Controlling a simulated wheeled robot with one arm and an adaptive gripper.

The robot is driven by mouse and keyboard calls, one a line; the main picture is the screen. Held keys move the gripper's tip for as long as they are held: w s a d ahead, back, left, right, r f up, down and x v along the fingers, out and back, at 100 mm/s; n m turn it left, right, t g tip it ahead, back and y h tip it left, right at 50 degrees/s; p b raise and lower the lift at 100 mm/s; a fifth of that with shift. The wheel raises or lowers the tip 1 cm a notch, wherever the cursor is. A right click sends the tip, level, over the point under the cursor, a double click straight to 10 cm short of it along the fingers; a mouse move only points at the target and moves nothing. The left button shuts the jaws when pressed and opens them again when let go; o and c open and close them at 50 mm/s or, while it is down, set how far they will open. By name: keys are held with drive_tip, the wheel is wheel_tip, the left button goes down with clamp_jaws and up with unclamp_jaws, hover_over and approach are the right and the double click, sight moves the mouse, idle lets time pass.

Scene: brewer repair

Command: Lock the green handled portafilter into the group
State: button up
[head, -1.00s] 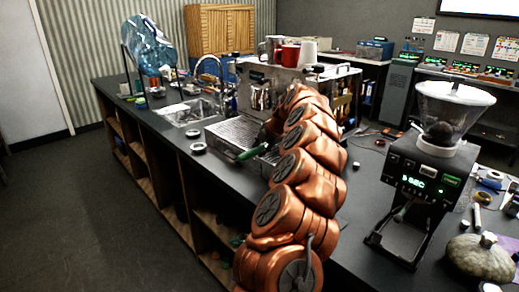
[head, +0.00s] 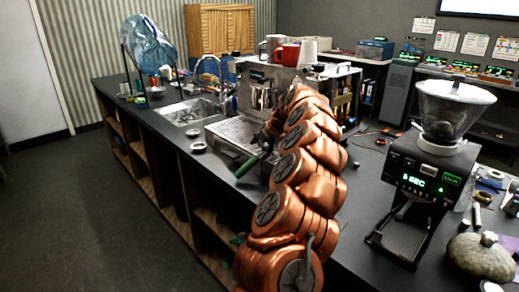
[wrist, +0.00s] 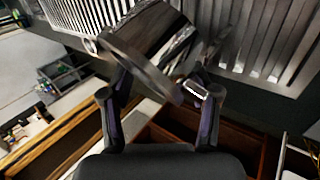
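The portafilter's green handle (head: 246,167) sticks out to the lower left from beside my arm in the head view, over the front edge of the drip tray. In the wrist view, the portafilter's metal head (wrist: 148,45) lies tilted between the fingers of my gripper (wrist: 162,88), which look closed on it. The green handle does not show in the wrist view. The espresso machine (head: 256,91) stands behind my arm. Its group is hidden by my arm in the head view, so I cannot tell whether the portafilter touches it.
The slatted drip tray (head: 232,132) is left of my arm. A grinder (head: 425,185) stands to the right. Red (head: 287,54) and white cups stand on the machine. The sink (head: 190,112) is farther left. A small round metal item (head: 198,147) sits near the counter's front edge.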

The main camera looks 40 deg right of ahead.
drive_tip(key=shift+s, duration=0.1)
drive_tip(key=v, duration=1.2)
